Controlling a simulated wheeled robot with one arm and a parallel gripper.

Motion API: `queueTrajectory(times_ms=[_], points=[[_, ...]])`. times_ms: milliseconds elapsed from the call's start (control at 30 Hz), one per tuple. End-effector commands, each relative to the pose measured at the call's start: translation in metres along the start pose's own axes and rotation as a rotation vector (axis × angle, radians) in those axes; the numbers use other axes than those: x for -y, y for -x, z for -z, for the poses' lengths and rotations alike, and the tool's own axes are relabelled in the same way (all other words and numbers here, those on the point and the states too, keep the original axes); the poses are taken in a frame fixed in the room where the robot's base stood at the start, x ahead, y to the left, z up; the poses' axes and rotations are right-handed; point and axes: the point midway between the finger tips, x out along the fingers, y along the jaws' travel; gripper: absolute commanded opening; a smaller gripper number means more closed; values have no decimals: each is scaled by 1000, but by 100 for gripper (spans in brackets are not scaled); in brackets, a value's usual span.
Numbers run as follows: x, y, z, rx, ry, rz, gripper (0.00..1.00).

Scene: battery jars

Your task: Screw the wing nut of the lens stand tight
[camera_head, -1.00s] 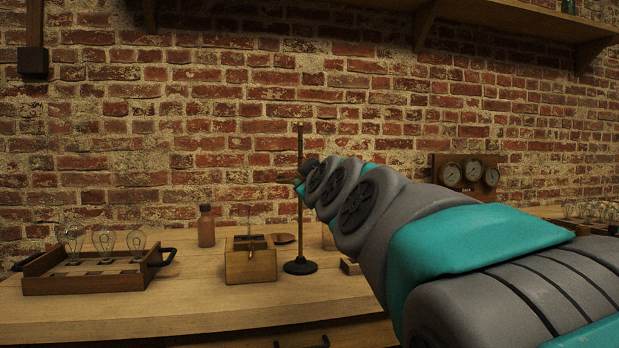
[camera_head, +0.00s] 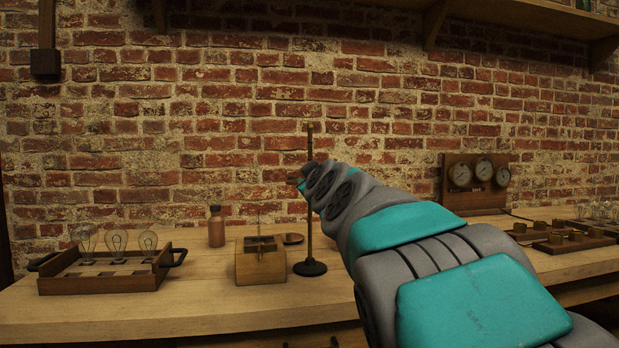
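The stand (camera_head: 309,235) is a thin upright rod on a round black base, standing on the wooden bench. My arm reaches in from the lower right, and its far end lies at the upper part of the rod. My gripper is mostly hidden behind my own arm; only a small brownish bit (camera_head: 294,180) shows left of the rod, and I cannot tell what it is. The wing nut and any lens are not visible. I cannot tell whether my gripper touches the stand.
A wooden tray (camera_head: 100,285) with glass bulbs and black handles is at the left. A brown bottle (camera_head: 216,227) and a wooden box (camera_head: 261,267) stand left of the stand. A gauge panel (camera_head: 476,183) is at the back right. Bare bench (camera_head: 215,305) lies in front.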

Motion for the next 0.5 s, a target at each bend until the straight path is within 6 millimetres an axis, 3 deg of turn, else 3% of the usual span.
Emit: queueTrajectory(times_ms=[100,400,500], points=[[0,0,0,0,0,0,34],[0,0,0,1,0,1,1],[0,0,-1,1,0,1,0]])
